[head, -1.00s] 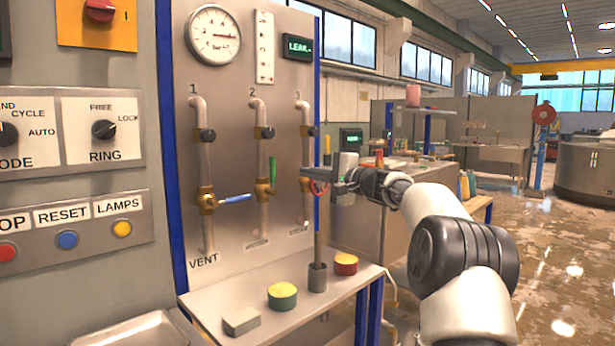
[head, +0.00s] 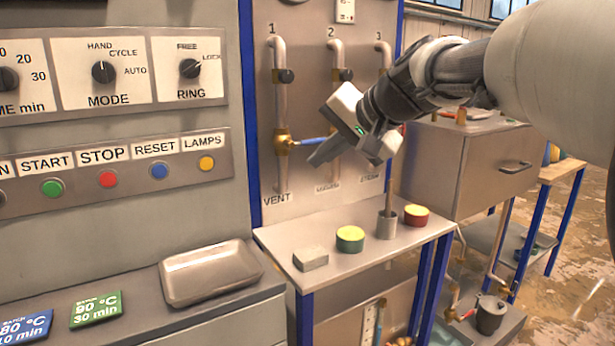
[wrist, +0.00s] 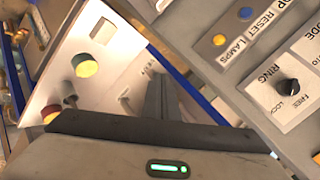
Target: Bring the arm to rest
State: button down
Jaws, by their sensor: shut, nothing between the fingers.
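My gripper (head: 314,160) is in the middle of the head view, in front of the valve panel (head: 265,95). Its dark fingers are shut with nothing between them and point down and to the left. My arm comes in from the upper right, bent and raised. In the wrist view the shut fingers (wrist: 157,95) point toward the panel, tilted in the picture. The blue lever (head: 309,140) of valve 1 points sideways. The gripper hides the handles of valves 2 and 3.
Below is a shelf (head: 330,285) with a grey block (head: 311,258), a green-and-yellow round piece (head: 350,240), a grey cup (head: 387,226) and a red-and-yellow round piece (head: 416,215). A metal tray (head: 210,272) lies left. The control panel (head: 120,160) stands at left. Open floor shows at right.

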jog(key=s+f+n+h, duration=0.2)
jog(key=s+f, duration=0.2)
jog(key=s, duration=0.8)
jog(key=s+d+f+n+g+h, duration=0.1)
jog(key=s+d+f+h, duration=0.1)
jog(key=s+d+f, duration=0.5)
jog(key=s+d+f+n+g+h, duration=0.15)
jog(key=s+d+f, duration=0.25)
jog(key=s+f, duration=0.45)
notch_tip(320, 180, up, 27)
jog(key=p, duration=2.6)
jog(key=shift+s+r+h, duration=0.2)
jog(key=shift+s+h, duration=0.1)
jog(key=shift+h, duration=0.15)
